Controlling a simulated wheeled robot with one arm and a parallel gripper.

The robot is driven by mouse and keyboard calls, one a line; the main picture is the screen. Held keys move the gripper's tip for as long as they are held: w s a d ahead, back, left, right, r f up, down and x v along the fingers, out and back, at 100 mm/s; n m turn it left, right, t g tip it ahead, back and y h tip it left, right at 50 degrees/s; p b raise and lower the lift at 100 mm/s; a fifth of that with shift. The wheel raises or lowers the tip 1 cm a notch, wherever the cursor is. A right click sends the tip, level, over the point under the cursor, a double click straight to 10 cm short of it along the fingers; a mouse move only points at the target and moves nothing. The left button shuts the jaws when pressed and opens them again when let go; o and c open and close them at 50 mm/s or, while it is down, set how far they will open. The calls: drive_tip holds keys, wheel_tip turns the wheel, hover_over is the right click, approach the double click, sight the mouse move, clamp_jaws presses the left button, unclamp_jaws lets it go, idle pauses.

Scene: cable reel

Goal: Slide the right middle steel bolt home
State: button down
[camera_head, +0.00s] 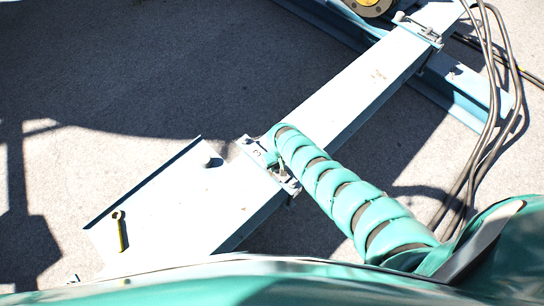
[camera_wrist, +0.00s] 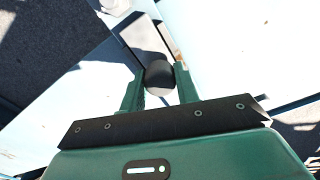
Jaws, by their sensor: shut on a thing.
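In the wrist view, my gripper (camera_wrist: 159,78) has its two green fingers shut on a dark round knob (camera_wrist: 158,74), one finger on each side. The knob appears to be the handle of the steel bolt; the bolt's shaft is mostly hidden, so I cannot tell how far in it sits. In the head view, my green banded arm reaches down to a metal latch fitting (camera_head: 284,178) on the pale beam.
The pale beam (camera_head: 355,90) runs to a similar fitting (camera_head: 418,28) at the far end. Several cables (camera_head: 487,130) hang at right. Open concrete (camera_head: 105,150) lies left of the beam.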

drive_tip(key=shift+s+d+r, duration=0.2)
drive_tip(key=shift+s+d, duration=0.1)
drive_tip(key=shift+s, duration=0.1)
drive_tip(key=shift+d+f, duration=0.1)
drive_tip(key=shift+f, duration=0.2)
drive_tip(key=c, duration=1)
unclamp_jaws()
drive_tip(key=shift+s, duration=0.1)
drive_tip(key=shift+c, duration=0.2)
drive_tip(key=shift+r, duration=0.1)
